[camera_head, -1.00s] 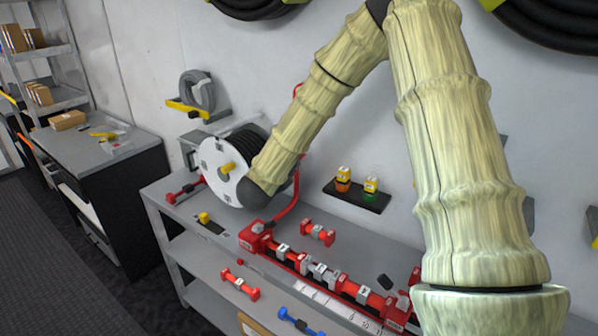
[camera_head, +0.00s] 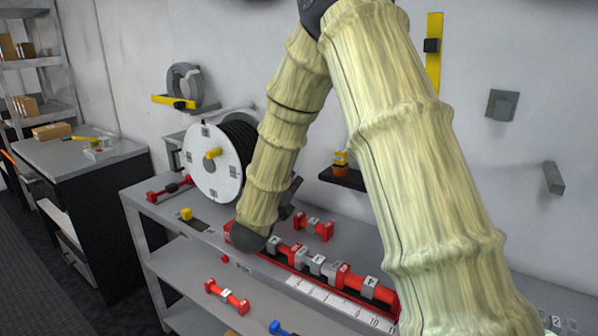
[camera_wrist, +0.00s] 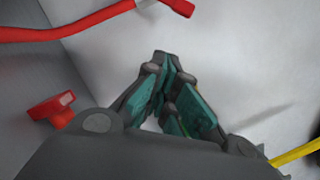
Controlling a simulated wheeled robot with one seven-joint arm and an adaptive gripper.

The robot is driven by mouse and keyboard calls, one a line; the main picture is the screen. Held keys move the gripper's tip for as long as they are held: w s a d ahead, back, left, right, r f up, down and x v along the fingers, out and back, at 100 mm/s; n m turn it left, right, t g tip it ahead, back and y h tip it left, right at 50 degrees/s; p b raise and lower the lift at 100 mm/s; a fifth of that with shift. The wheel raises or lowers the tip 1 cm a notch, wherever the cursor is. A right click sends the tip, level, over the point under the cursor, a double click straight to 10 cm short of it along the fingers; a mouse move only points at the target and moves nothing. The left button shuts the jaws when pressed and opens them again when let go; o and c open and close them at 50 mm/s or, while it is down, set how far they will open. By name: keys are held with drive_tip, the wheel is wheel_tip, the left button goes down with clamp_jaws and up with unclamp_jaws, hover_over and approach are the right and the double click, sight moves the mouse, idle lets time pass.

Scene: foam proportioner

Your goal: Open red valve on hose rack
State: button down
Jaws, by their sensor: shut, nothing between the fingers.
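In the wrist view my gripper (camera_wrist: 163,72) has its dark, teal-padded fingers drawn together, with nothing between them. A red knob-like part (camera_wrist: 52,108), perhaps the valve handle, is at the left, apart from the fingers. A red hose (camera_wrist: 75,30) runs across the top left and ends in a red fitting, also apart from the fingers. In the head view the hose reel (camera_head: 206,182), with a white disc and yellow knob, stands on the grey rack (camera_head: 160,222). No valve on the rack can be made out clearly there.
A red manifold (camera_head: 368,287) with grey numbered blocks lies along the rack top. Loose red fittings (camera_head: 314,226) lie near it. A black wall shelf (camera_head: 343,179) holds a yellow-and-orange item. A grey bench (camera_head: 80,152) stands at left. The wall between fittings is bare.

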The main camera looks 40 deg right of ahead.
drive_tip(key=w+d+r+m+p, duration=0.1)
drive_tip(key=w+d+r+p, duration=0.1)
drive_tip(key=w+d, duration=0.5)
drive_tip(key=shift+d+r+m+h, duration=0.3)
drive_tip(key=shift+d+r, duration=0.05)
drive_tip(key=shift+r, duration=0.5)
drive_tip(key=shift+w+a, duration=0.1)
drive_tip(key=shift+w, duration=0.05)
